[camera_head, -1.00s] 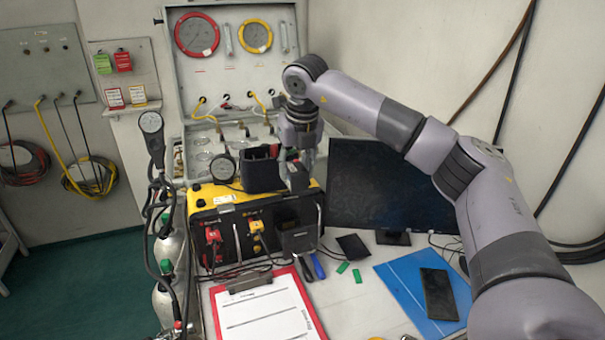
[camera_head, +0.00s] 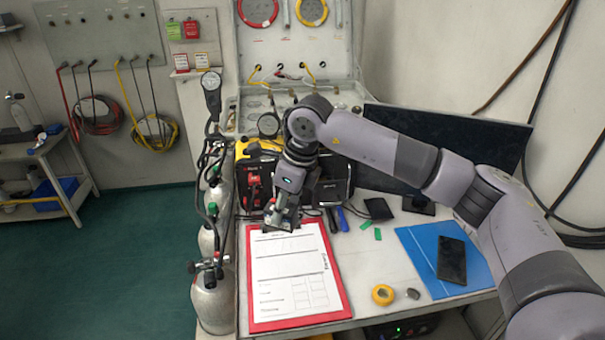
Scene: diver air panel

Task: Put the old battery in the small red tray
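My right gripper (camera_head: 281,217) points down over the top edge of the red clipboard (camera_head: 341,300), in front of the yellow-and-black unit (camera_head: 243,150). A dark shape at its fingertips may be the clipboard's clip or something held; I cannot tell which. Whether the fingers are open or shut is unclear. I cannot make out the old battery for certain; my wrist covers much of the unit. I see no small red tray in this view. My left gripper is not in view.
A blue folder (camera_head: 413,251) with a black phone-like slab (camera_head: 452,260) lies right. Yellow tape (camera_head: 383,294) is at the front. A black flat piece (camera_head: 378,208) and the monitor (camera_head: 450,147) stand behind. Gas cylinders (camera_head: 211,303) stand left of the bench.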

